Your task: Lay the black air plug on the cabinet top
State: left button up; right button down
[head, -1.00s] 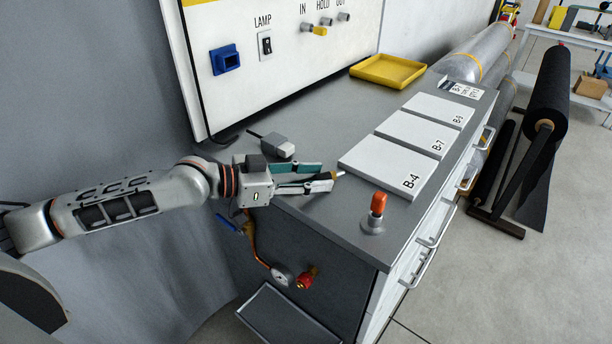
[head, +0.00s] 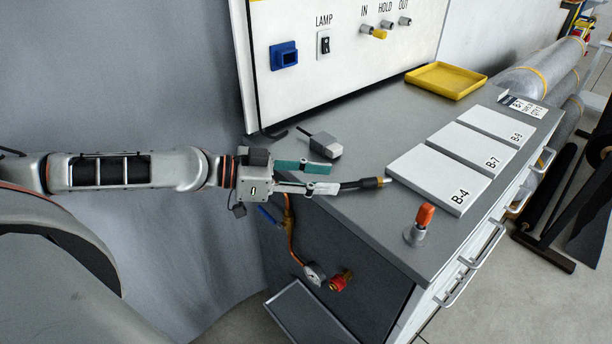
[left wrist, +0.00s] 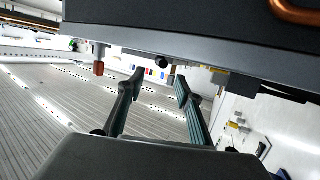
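The black air plug (head: 365,184) lies on the grey cabinet top (head: 375,230), near its left edge. Its pale metal tip points right, toward the B-4 box. My left gripper (head: 325,178) is to the left of the plug, at the cabinet's edge, with its fingers apart. The fingertips end close to the plug's rear end; I cannot tell whether they touch it. In the left wrist view, my left gripper (left wrist: 158,85) shows a clear gap between its fingers, and the plug (left wrist: 163,62) shows small and dark beyond them. My right gripper is not in view.
An orange-topped fitting (head: 421,222) stands in front of the plug. White boxes, the nearest being B-4 (head: 438,178), lie to the right. A grey connector (head: 325,146) lies behind the fingers. A yellow tray (head: 447,80) is farther back.

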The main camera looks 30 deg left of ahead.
pick_arm(q)
jog(key=shift+v, duration=1.5)
jog(key=shift+r, duration=0.1)
jog(key=shift+s, duration=0.1)
